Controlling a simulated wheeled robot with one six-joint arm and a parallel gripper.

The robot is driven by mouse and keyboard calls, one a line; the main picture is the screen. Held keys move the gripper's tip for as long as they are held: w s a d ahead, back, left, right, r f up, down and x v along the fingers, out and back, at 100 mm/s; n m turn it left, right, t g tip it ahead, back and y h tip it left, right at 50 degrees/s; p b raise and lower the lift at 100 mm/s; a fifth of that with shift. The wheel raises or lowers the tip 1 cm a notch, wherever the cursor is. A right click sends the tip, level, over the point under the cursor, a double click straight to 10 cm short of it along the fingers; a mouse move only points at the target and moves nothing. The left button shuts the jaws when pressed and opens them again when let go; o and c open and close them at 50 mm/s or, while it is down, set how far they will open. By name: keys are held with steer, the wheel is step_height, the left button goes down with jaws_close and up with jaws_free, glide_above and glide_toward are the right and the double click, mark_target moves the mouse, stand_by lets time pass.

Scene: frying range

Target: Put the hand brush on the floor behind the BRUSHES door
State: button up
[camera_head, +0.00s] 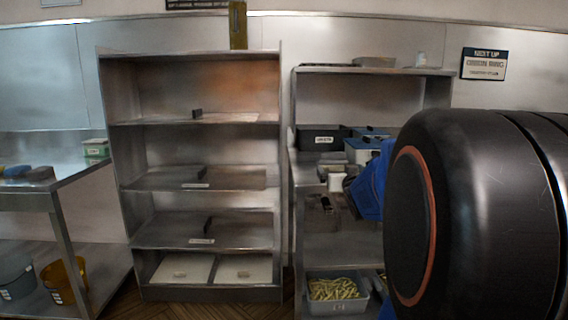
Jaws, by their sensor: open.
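I cannot make out a hand brush on the floor or the shelves. I see no door that I can read as BRUSHES. My gripper is not in view. A large dark link of my arm fills the right side and hides what lies behind it.
A metal table (62,184) stands at left, with a grey bucket (16,277) and an amber bucket (62,280) below. A second shelf (340,247) at right holds bins, including a tub of fries (335,290). Some wooden floor (215,311) shows in front.

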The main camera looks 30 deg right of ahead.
mark_target(333, 153)
steer(key=x, duration=1.2)
steer(key=d+r+x, duration=0.1)
steer(key=x, duration=0.5)
steer(key=shift+s+d, duration=0.1)
steer(key=shift+s, duration=0.15)
steer(key=shift+r, duration=0.1)
steer(key=c, duration=1.2)
steer(key=shift+r, duration=0.1)
